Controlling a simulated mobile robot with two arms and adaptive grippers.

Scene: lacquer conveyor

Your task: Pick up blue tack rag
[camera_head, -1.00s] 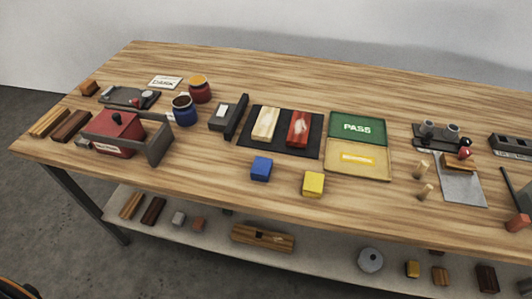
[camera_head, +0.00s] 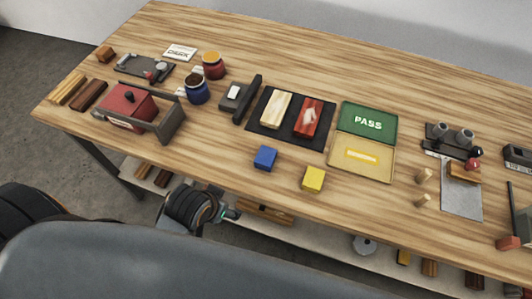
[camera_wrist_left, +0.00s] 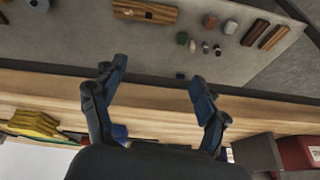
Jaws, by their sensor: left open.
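The blue tack rag (camera_head: 265,157) is a small blue block-like piece near the front edge of the wooden table, left of a yellow block (camera_head: 313,178). My left gripper (camera_head: 230,214) is small in the head view, beyond the table's front edge, below and left of the blue rag and apart from it. In the left wrist view its two fingers (camera_wrist_left: 158,72) are spread with nothing between the tips. A blue patch (camera_wrist_left: 119,133) shows beside one finger there, partly hidden; it looks like the rag. My right gripper is not in view.
A red box in a grey holder (camera_head: 131,103) stands left on the table. A black mat (camera_head: 291,138) with two blocks lies behind the rag; a green and yellow PASS tray (camera_head: 365,118) is to its right. A lower shelf (camera_head: 318,241) holds several small items.

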